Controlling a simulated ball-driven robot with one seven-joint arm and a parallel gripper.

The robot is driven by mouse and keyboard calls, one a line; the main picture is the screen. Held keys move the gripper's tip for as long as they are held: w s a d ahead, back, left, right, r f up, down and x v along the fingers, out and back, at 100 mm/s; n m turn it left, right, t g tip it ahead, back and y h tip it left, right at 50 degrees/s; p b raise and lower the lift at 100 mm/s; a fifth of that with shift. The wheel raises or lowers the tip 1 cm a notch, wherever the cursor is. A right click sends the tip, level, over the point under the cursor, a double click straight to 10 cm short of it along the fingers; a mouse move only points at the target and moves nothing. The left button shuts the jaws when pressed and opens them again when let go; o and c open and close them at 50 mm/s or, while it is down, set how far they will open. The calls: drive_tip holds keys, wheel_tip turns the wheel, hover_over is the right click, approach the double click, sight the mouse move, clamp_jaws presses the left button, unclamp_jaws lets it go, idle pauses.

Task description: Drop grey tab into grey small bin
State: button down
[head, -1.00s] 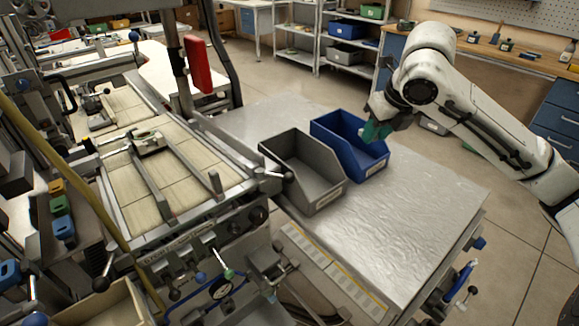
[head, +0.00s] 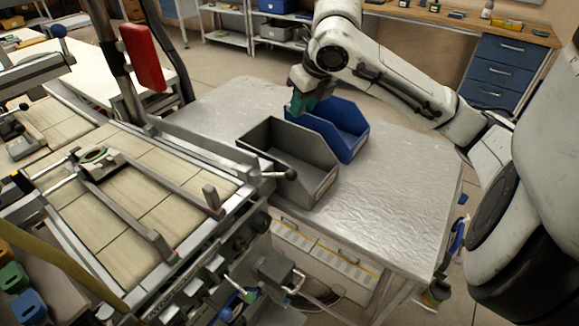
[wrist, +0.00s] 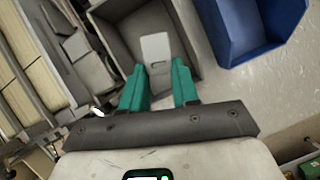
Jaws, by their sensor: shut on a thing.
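The grey small bin (head: 262,139) stands on the metal table, left of the blue bin. In the wrist view the grey bin (wrist: 113,9) lies beyond my fingertips. My gripper (wrist: 158,72) has teal fingers and is shut on the grey tab (wrist: 155,47), a light grey flat piece that sticks out past the fingertips against the bin's interior. In the head view my gripper (head: 300,103) is above the back edge of the two bins; the tab cannot be made out there.
The blue bin (head: 352,138) stands close beside the grey bin on the right. The metal table (head: 390,200) is clear at the front and right. A machine with tan panels (head: 110,205) and a ball-ended lever (head: 291,174) borders the grey bin on the left.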

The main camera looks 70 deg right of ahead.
wheel_tip(320, 180, down, 4)
drive_tip(key=shift+r+b, duration=0.2)
drive_tip(key=shift+b, duration=0.7)
drive_tip(key=c, duration=0.8)
unclamp_jaws()
drive_tip(key=shift+o, duration=0.2)
drive_tip(key=v, duration=1.1)
drive_tip(key=shift+p, duration=0.35)
